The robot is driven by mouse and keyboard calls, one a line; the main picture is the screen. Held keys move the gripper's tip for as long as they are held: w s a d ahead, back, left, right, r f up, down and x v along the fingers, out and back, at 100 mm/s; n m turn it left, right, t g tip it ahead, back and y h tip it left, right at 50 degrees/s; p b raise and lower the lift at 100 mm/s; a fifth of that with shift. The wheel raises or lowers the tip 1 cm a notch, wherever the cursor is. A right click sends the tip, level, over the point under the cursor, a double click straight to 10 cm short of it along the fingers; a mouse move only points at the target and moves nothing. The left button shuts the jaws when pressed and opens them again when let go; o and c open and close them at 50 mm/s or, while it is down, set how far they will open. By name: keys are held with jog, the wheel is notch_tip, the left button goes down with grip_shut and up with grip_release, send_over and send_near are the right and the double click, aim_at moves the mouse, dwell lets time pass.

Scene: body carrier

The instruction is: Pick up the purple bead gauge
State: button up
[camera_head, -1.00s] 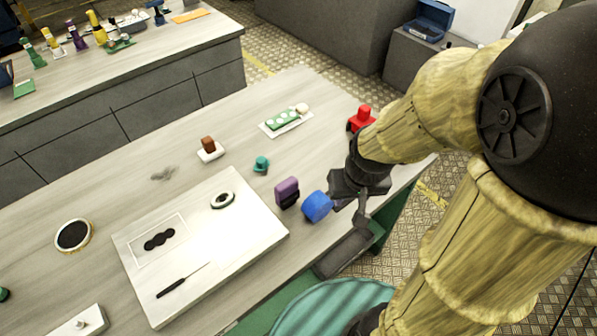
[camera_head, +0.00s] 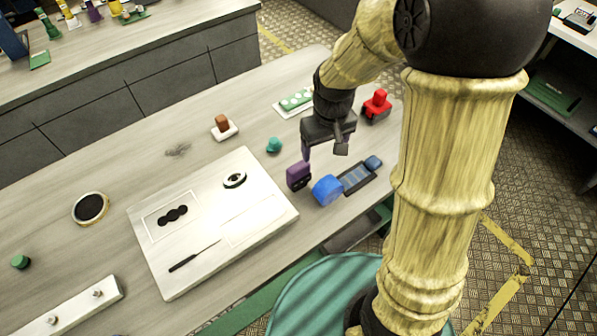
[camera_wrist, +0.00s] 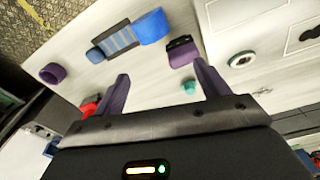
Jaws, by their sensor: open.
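A purple block with a black part (camera_head: 298,175) stands on the table beside the right edge of the white board; it also shows in the wrist view (camera_wrist: 182,52). A second purple piece, short and rounded (camera_wrist: 52,73), lies at the left of the wrist view and is not visible in the head view. I cannot tell for certain which is the bead gauge; the block looks likelier. My gripper (camera_head: 323,154) is open and empty above the table, to the right of the block. In the wrist view its purple fingers (camera_wrist: 161,76) are spread, with the block beyond the right fingertip.
A blue roll (camera_head: 327,190) stands close to the block, with a dark blue-striped tray (camera_head: 357,178) beside it. A teal knob (camera_head: 274,145), a red stamp-like piece (camera_head: 376,104) and a green-topped dish (camera_head: 296,100) are nearby. The white board (camera_head: 185,265) lies left.

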aim_at(297, 167)
jog(key=w+a+n+g, duration=0.1)
jog(key=w+a+n, duration=0.1)
jog(key=a, duration=0.4)
jog(key=shift+w+a+f+n+p, duration=0.2)
jog(key=shift+w+f+n+p, duration=0.2)
jog(key=shift+w, duration=0.4)
notch_tip(297, 167, down, 12)
jog(key=shift+f+p, duration=0.15)
jog(key=shift+p, duration=1)
jog(key=shift+f, duration=0.1)
jog(key=shift+w+d+f+p, duration=0.15)
jog(key=shift+f+p, duration=0.95)
jog(key=shift+f, duration=1.4)
jog(key=shift+c, duration=0.4)
jog(key=c, duration=1.1)
